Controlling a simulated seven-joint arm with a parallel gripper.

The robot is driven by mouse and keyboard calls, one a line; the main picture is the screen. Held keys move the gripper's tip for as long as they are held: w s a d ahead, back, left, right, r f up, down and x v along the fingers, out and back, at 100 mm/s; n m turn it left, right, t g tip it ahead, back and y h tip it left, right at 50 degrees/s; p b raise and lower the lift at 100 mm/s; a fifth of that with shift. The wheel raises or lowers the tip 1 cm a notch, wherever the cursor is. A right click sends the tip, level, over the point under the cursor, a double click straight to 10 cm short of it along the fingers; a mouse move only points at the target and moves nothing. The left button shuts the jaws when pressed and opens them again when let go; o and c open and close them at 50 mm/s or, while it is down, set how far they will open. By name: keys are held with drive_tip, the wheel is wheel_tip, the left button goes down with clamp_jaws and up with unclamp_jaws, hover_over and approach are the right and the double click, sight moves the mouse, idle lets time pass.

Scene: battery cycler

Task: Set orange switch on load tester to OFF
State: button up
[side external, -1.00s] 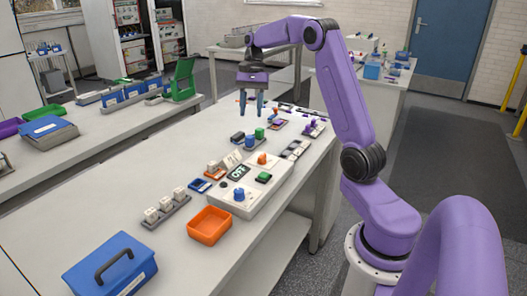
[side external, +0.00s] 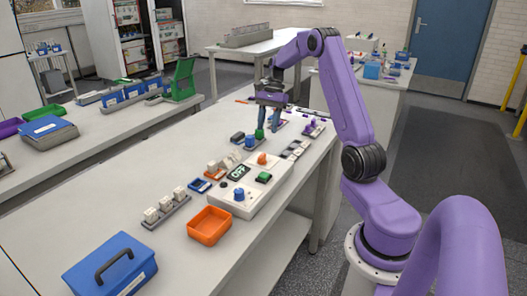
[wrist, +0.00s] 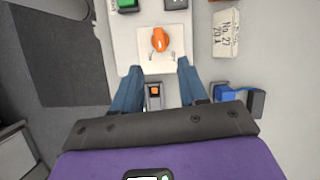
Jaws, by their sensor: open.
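The load tester (side external: 222,204) is a pale box on the bench. Its orange switch (side external: 262,159) is at the far end of its top face. In the wrist view the orange switch (wrist: 160,40) is an upright-looking elongated knob on a pale plate, between two small marks. I cannot read the marks. My gripper (side external: 267,129) is above the bench beyond the tester, pointing down. In the wrist view my gripper (wrist: 160,66) is open and empty, its fingertips just below the switch in the picture and apart from it.
The tester also carries a dark panel (side external: 238,173) with white lettering like OFF, a green button (side external: 263,177) and a blue knob (side external: 239,194). An orange tray (side external: 209,226) stands in front. Small blocks (side external: 217,168) and the blue part (wrist: 228,92) sit close by.

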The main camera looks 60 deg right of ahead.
sight(263, 154)
drive_tip(key=x, duration=0.9)
drive_tip(key=shift+f, duration=0.25)
clamp_jaws()
